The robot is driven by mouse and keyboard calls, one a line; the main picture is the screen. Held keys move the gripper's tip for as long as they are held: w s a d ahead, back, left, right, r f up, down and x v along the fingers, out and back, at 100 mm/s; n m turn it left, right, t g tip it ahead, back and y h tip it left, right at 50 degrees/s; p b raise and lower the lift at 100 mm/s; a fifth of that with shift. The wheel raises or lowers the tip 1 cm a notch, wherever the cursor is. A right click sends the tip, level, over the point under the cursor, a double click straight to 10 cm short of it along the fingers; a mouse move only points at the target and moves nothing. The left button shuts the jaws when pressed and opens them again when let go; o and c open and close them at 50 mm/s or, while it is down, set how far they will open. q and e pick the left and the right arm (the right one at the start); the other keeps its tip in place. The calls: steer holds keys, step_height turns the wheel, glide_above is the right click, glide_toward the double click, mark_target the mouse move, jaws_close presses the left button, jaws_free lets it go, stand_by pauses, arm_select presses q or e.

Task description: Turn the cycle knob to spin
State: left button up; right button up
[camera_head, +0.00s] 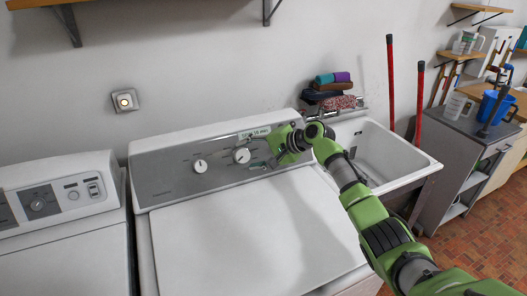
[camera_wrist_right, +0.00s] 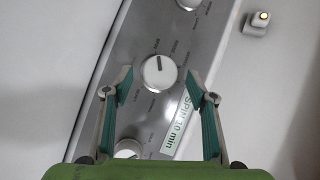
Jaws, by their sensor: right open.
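The washer's grey control panel (camera_head: 170,177) carries white round knobs. The middle knob (camera_head: 242,155) also shows centrally in the right wrist view (camera_wrist_right: 158,72), its dark pointer mark towards the top of that picture. Small labels ring it, too small to read surely. A display strip (camera_wrist_right: 178,125) reads "SPIN 10 min". My right gripper (camera_head: 262,152) is open at the panel. In the wrist view its two fingertips lie either side of the middle knob, with no clear contact. Another knob (camera_wrist_right: 128,148) is partly visible between the fingers lower down. My left gripper is not in view.
Another knob (camera_head: 200,166) sits left on the panel. A second white machine (camera_head: 60,200) stands at left. A white utility tub (camera_head: 385,150) is right of the washer, with folded cloths (camera_head: 332,90) behind. The washer lid (camera_head: 250,230) is clear.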

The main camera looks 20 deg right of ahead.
steer(key=v, duration=1)
steer(key=shift+s, duration=0.2)
steer(key=shift+d, duration=0.15)
